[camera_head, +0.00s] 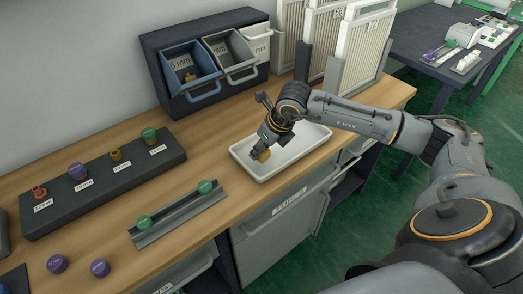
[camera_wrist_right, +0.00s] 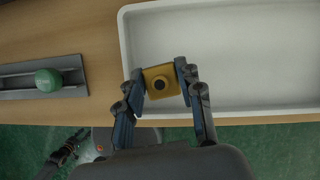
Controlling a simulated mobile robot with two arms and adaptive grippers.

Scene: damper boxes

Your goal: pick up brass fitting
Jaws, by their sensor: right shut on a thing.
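My right gripper (camera_head: 264,151) is at the left part of the white tray, in the head view. It is shut on a square brass fitting (camera_wrist_right: 161,81) with a dark round hole, seen between the two fingers in the right wrist view. The white tray (camera_head: 300,162) is otherwise empty.
A grey rail with green-capped parts (camera_head: 180,213) lies left of the tray. A dark labelled block (camera_head: 105,182) holds several small parts. Two purple caps (camera_head: 100,267) stand near the front left. Bins (camera_head: 190,73) and white upright racks (camera_head: 357,45) stand at the back.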

